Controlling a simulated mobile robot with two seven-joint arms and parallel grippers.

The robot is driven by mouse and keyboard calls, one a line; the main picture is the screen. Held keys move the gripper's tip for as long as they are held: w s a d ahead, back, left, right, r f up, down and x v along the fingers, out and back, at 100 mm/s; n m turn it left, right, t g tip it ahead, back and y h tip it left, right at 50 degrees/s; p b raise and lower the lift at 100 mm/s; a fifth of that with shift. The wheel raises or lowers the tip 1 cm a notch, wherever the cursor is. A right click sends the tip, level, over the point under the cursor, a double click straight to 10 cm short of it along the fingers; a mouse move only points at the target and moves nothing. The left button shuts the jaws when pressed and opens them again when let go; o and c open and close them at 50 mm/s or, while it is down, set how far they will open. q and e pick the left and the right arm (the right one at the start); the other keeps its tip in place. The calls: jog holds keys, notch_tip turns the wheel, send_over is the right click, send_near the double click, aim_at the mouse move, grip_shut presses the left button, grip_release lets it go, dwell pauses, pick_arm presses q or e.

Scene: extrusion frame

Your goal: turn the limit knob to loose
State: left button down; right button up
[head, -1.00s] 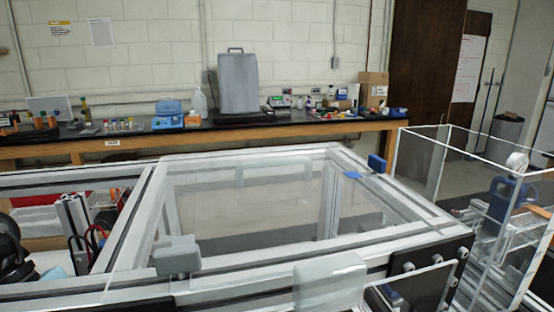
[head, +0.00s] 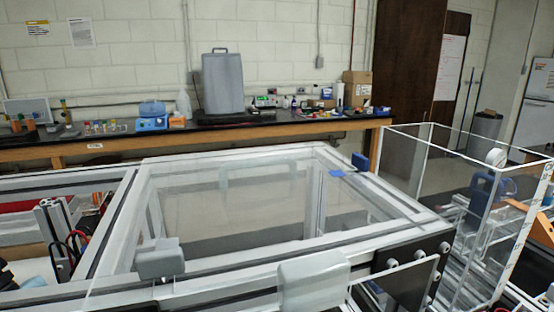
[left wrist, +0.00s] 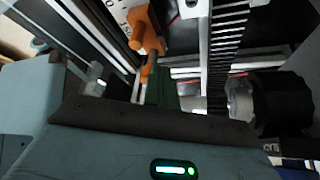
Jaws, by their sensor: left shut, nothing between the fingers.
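My left gripper (left wrist: 165,92) shows in the left wrist view as a blue-grey body with a dark front bar and a lit green indicator. Its fingers are hard to make out; it is shut and holds nothing. Just beyond it is an orange knob-like part (left wrist: 146,28) beside a white plate with dark marks. I cannot tell whether this is the limit knob or what setting it has. No label reading loose is legible. In the head view neither gripper shows, and no knob there is clearly the limit knob. My right gripper is not in view.
An extrusion frame (head: 230,265) with clear panels fills the foreground. Grey blocks (head: 160,260) sit on its near edge. A clear-walled box (head: 405,155) stands at right. A bench (head: 60,152) with lab items runs along the wall. A black round part (left wrist: 285,100) is close at the wrist view's right.

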pick_arm(q)
jog(key=shift+s+a, duration=0.1)
jog(key=shift+s, duration=0.45)
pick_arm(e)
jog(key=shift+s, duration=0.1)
pick_arm(q)
jog(key=shift+s, duration=0.5)
jog(key=shift+a, duration=0.25)
jog(key=shift+a, duration=0.2)
